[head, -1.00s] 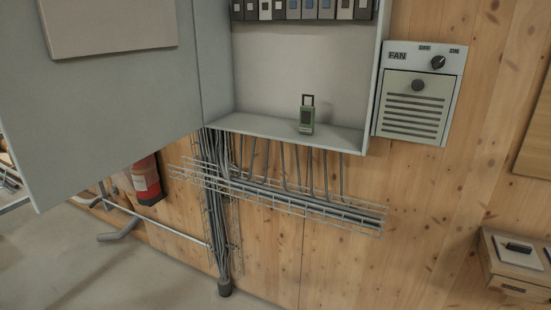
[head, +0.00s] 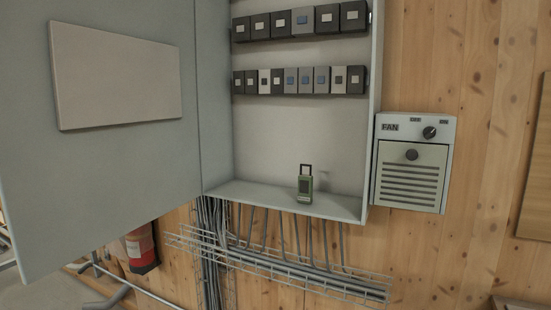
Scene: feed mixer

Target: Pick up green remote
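The green remote (head: 305,188) stands upright on the bottom ledge of the open grey cabinet (head: 270,150), right of the ledge's middle. It has a dark loop-shaped handle on top. Nothing is in front of it. Neither of my grippers shows in the head view.
The cabinet door (head: 100,180) stands open on the left. Rows of breakers (head: 300,82) sit above the remote. A fan control box (head: 411,165) is mounted at right. A wire cable tray (head: 280,265) runs below the ledge. A red extinguisher (head: 141,248) is at lower left.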

